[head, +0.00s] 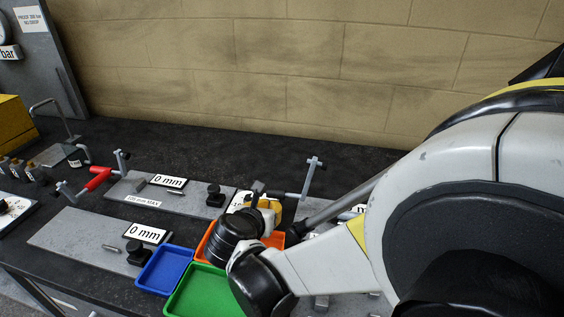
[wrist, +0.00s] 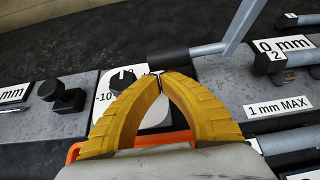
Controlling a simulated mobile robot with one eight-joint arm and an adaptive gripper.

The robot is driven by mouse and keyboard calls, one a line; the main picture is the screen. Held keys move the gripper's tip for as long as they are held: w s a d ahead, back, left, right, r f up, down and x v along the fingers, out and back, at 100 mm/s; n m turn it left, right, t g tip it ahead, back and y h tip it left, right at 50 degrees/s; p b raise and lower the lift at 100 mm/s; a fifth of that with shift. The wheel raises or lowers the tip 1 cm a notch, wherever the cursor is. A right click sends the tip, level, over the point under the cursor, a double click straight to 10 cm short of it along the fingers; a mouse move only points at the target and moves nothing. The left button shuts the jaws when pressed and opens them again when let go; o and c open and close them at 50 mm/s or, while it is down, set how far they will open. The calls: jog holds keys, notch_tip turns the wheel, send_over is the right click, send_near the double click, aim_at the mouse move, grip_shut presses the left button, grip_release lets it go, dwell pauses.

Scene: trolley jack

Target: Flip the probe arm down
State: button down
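A grey bent bar that looks like the probe arm (wrist: 238,28) rises from a dark cylinder (wrist: 168,59) at the top of the wrist view. In the head view, a similar grey bar (head: 308,180) stands upright with a small crosspiece on top. My gripper (wrist: 159,76) has yellow fingers whose tips meet, with nothing visible between them. The tips are over a white dial plate (wrist: 112,98) with a black knob, just below the dark cylinder in the picture. I cannot tell whether they touch it. In the head view my gripper (head: 262,204) is partly hidden by its own wrist.
Blue (head: 165,270), green (head: 198,292) and orange (head: 205,243) trays lie beneath and left of my wrist. A red-handled crank (head: 98,179) stands left. Grey plates with "0 mm" labels (head: 145,233) hold black knobs. A block wall (head: 300,70) is behind the bench.

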jog(key=shift+s, duration=0.2)
jog(key=shift+r, duration=0.15)
jog(key=shift+a+r, duration=0.1)
jog(key=shift+r, duration=0.1)
jog(key=shift+w+a+r+m+y+p, duration=0.1)
jog(key=shift+r+m+y+p, duration=0.3)
jog(key=shift+m+y+p, duration=0.1)
jog(key=shift+r+m+t+y+p, duration=0.35)
jog(key=shift+r+m+y, duration=0.25)
jog(key=shift+r, duration=0.3)
jog(key=d+r+m+t+y+p, duration=0.1)
jog(key=d+r+m+y, duration=0.3)
jog(key=r, duration=0.4)
jog(key=shift+s+d+m+t+p, duration=0.2)
jog(key=shift+s+m+t+p, duration=0.2)
jog(key=shift+m, duration=0.1)
